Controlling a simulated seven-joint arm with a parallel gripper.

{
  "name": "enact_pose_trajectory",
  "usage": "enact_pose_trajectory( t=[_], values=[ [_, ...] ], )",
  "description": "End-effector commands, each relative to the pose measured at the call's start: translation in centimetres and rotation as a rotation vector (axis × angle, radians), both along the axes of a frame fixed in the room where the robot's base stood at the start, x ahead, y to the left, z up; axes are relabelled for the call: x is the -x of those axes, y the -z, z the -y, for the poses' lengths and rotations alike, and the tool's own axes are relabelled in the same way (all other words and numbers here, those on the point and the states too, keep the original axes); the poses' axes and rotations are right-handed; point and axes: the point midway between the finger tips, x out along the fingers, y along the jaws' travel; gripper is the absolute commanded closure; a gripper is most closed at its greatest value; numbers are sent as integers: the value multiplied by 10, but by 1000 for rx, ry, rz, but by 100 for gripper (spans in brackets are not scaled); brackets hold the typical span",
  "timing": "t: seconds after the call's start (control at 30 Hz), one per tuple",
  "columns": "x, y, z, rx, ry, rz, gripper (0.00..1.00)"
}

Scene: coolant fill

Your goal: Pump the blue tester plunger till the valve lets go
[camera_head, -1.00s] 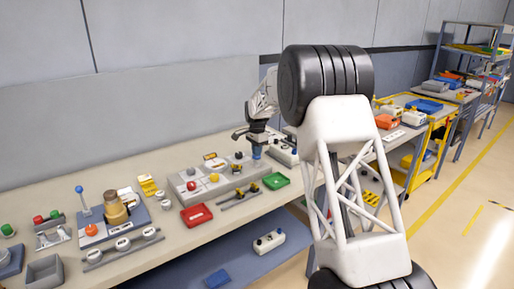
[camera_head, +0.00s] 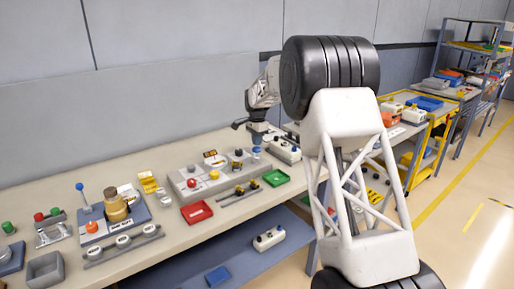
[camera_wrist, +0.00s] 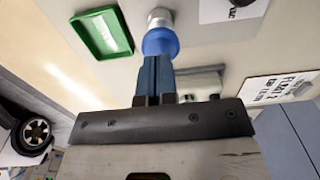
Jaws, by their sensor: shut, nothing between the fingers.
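The blue tester plunger (camera_head: 257,149) shows at the back right end of a grey panel block (camera_head: 186,191) on the bench. In the wrist view, the plunger's round blue cap (camera_wrist: 160,42) sits on a pale metal collar. My gripper (camera_wrist: 155,60) is shut, its fingers pressed together with nothing between them. Its fingertips point at the cap and overlap its lower edge in the wrist view; I cannot tell if they touch it. In the head view, my gripper (camera_head: 258,138) hangs just above the plunger. I cannot make out the valve's state.
A green tray (camera_head: 277,178) lies right of the block and a red tray (camera_head: 196,212) in front of it. A white unit with a blue knob (camera_head: 285,150) stands close behind. A tan part on a blue base (camera_head: 137,218) is at left.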

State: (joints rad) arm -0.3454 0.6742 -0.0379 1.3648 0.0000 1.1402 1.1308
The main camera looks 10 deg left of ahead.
Motion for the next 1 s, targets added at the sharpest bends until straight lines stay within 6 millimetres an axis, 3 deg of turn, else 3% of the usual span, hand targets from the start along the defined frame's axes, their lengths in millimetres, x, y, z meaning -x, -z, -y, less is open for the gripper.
enact_pose_trajectory(
  t=[0.3,0.5,0.7,1.0],
  values=[
    [-1,-58,0,-1,0,4,100],
    [-1,-84,0,-1,0,4,100],
    [-1,-98,0,-1,0,2,100],
    [-1,-101,0,-1,0,3,100]
  ],
)
